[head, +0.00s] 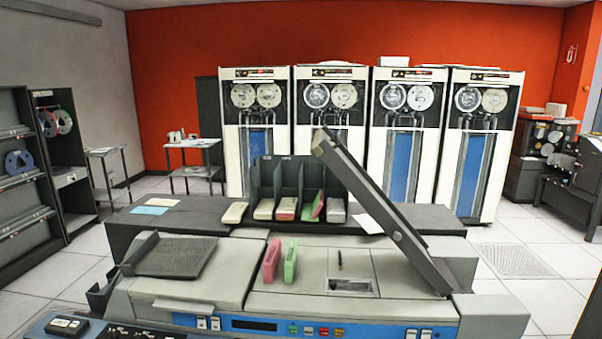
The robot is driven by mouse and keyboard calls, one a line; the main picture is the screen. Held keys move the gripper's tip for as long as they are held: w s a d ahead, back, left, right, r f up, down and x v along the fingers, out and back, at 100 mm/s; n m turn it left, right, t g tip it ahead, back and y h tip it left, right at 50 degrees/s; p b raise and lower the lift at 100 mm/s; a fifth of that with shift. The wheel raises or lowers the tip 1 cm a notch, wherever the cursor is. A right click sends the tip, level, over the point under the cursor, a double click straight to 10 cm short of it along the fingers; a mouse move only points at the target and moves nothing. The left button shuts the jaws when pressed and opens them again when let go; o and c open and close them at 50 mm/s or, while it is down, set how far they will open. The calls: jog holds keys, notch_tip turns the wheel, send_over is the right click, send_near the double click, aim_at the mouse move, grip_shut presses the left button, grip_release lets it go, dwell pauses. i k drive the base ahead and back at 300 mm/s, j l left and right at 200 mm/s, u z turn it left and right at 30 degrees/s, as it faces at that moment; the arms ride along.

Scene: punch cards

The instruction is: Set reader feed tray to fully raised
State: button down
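The card reader (232,273) is a wide grey machine with a blue front panel in the foreground of the head view. A long dark grey tray with raised edges, which looks like the reader feed tray (385,215), slants over its right half. Its lower end is at the machine's right side, and its free upper end points up and to the left, well above the top. I cannot tell whether it is at the end of its travel. My gripper is not in view.
Pink cards (271,261) and green cards (290,262) stand on the machine's top. A dark mesh tray (176,257) is at its left. Behind is a dark counter (190,217) with a card rack (287,178). Tape cabinets (403,140) line the red wall.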

aim_at(326, 145)
jog(key=i+j, duration=0.15)
jog(key=j, duration=0.2)
jog(key=i+j, duration=0.15)
jog(key=j, duration=0.2)
jog(key=i+j, duration=0.15)
jog(key=j, duration=0.2)
jog(key=i+j, duration=0.15)
jog(key=j, duration=0.25)
